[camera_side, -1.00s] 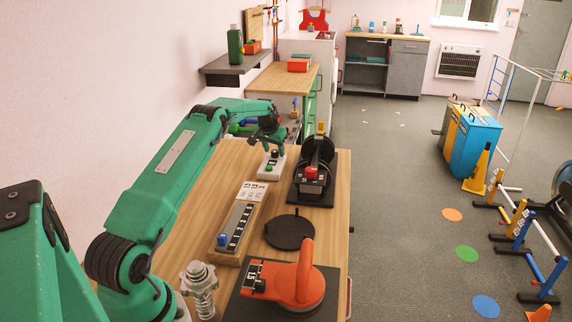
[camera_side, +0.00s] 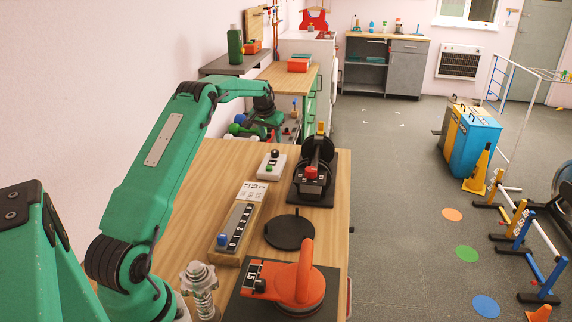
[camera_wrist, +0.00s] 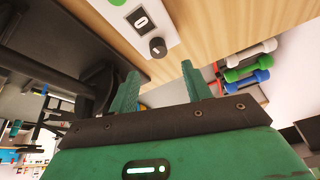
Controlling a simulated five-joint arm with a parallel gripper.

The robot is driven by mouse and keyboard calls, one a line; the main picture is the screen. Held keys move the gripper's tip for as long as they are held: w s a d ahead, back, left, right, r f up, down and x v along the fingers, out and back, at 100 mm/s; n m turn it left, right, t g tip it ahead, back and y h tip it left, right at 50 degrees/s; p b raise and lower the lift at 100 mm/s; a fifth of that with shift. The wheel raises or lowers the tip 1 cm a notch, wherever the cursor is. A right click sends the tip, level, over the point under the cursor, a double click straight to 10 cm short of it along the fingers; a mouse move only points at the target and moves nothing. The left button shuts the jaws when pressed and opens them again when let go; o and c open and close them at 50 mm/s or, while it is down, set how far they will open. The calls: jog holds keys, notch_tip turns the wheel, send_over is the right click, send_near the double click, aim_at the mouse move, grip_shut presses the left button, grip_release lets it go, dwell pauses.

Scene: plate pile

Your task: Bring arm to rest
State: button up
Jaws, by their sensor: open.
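My gripper (camera_side: 268,128) hangs above the far end of the wooden bench (camera_side: 325,225) in the side view, apart from everything. In the wrist view my gripper (camera_wrist: 162,78) shows two green fingers spread apart with nothing between them. The white control box (camera_side: 271,165), with a green button and a dark knob, sits on the bench in front of and below my gripper. Part of this box (camera_wrist: 135,18) also shows at the top of the wrist view.
A black machine with dark discs (camera_side: 318,180) stands right of the box. A scale block with a blue knob (camera_side: 238,222), a black disc (camera_side: 289,232) and an orange-handled device (camera_side: 300,275) lie nearer. Dumbbells (camera_wrist: 248,62) show beyond the bench edge.

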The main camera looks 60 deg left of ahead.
dwell(0.3)
jog(key=s+d+r+m, duration=0.1)
jog(key=s+d+r, duration=0.2)
jog(key=d+r, duration=0.45)
jog(key=s+d+r+m+t+h, duration=0.1)
jog(key=s+d+r, duration=0.25)
jog(key=d, duration=0.65)
jog(key=s+d+r+m, duration=0.1)
jog(key=s+d+r, duration=0.2)
jog(key=d+r, duration=0.45)
jog(key=s+d+f+m, duration=0.1)
jog(key=s+d+f, duration=0.1)
jog(key=s+d, duration=0.6)
jog(key=s+d+f+m+t+h, duration=0.1)
jog(key=s+d+f, duration=0.2)
jog(key=s+d, duration=0.6)
jog(key=s, duration=0.7)
jog(key=shift+h, duration=0.3)
jog(key=shift+c, duration=0.4)
